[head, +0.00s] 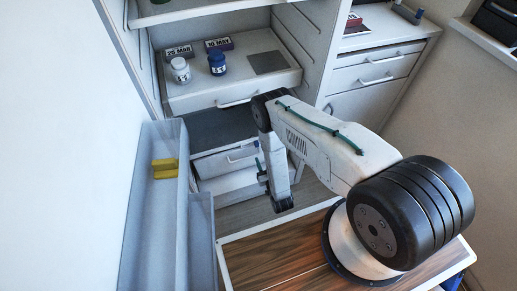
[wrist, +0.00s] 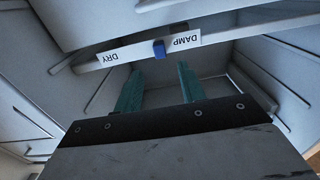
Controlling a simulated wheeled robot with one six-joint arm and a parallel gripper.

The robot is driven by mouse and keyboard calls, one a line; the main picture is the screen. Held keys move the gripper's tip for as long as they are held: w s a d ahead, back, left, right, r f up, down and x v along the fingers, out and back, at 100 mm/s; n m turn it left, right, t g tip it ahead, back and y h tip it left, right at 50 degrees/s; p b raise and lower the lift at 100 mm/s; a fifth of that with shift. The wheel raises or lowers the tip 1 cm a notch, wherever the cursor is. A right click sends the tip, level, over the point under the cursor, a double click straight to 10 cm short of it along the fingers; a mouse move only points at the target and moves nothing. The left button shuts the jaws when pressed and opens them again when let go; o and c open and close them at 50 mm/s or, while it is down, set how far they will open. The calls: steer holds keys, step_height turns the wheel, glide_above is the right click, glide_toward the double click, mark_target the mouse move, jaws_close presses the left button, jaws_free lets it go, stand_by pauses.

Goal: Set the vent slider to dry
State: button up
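The vent slider's blue knob (wrist: 159,49) sits on a white label strip (wrist: 137,49) in the wrist view. The strip reads DRY at its left end and DAMP at its right, both upside down. The knob stands between the two words, a little nearer DAMP. My gripper (wrist: 158,70) is open, its two teal fingers apart and nothing between them. The knob lies beyond the fingertips, roughly in line with the gap; I cannot tell if they touch.
A pulled-out shelf (head: 230,88) holds a white jar (head: 180,71), a blue jar (head: 217,64) and date blocks (head: 219,44). A grey door bin with a yellow item (head: 165,168) stands at left. Cabinet walls close in around my gripper.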

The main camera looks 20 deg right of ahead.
mark_target(257, 146)
steer(key=w, duration=0.7)
steer(key=shift+w, duration=0.25)
jaws_close()
